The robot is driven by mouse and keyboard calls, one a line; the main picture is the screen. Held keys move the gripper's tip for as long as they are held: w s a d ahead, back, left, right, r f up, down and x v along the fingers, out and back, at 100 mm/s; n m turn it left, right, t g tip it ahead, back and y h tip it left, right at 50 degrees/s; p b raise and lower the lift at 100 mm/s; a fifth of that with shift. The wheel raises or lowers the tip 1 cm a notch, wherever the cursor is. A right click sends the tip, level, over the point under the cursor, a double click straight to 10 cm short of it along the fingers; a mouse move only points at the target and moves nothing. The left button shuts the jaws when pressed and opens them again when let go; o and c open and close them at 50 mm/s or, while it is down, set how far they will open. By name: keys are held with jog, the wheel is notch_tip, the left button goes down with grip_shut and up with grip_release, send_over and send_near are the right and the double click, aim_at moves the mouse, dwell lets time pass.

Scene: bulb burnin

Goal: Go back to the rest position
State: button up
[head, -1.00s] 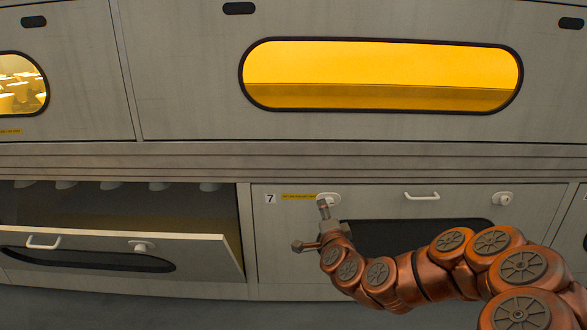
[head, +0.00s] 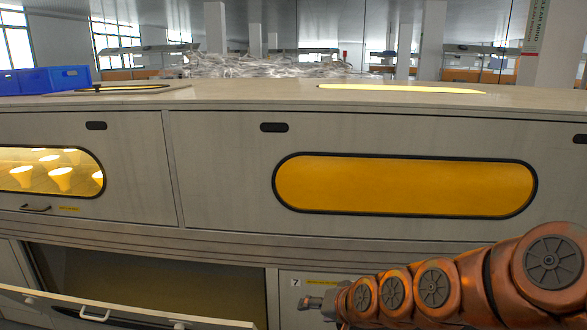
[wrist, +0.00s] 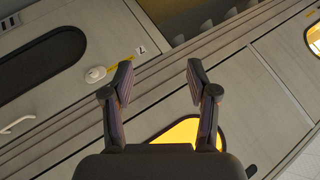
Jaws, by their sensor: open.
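My gripper (wrist: 160,85) is open and empty in the wrist view, its two fingers apart with nothing between them. In the head view my gripper (head: 312,302) shows at the lower right, at the end of my orange arm, in front of the lower panel marked 7. The wrist view shows that panel's white knob (wrist: 96,74) to the left of the fingers, apart from them. The fingers touch nothing that I can see.
A lower flap (head: 130,312) hangs open at the lower left. Above it are closed upper panels with a lit yellow window (head: 405,185) and a window showing lit bulbs (head: 50,172). A blue crate (head: 42,80) stands on the cabinet top (head: 240,95).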

jog(key=s+d+r+g+h+p, duration=0.1)
jog(key=s+d+r+g+p, duration=0.2)
jog(key=s+r+p, duration=0.4)
jog(key=s+d+r+n+g+h+p, duration=0.1)
jog(key=s+d+r+p, duration=0.4)
jog(key=s, duration=0.8)
jog(key=s+d+r+n+g+h+p, duration=0.1)
jog(key=s+d+r+g+h+p, duration=0.2)
jog(key=s+r+p, duration=0.6)
notch_tip(320, 180, up, 3)
jog(key=shift+s+d+f+g, duration=0.15)
jog(key=shift+s+d+g, duration=0.75)
jog(key=shift+s, duration=0.45)
jog(key=shift+c, duration=0.2)
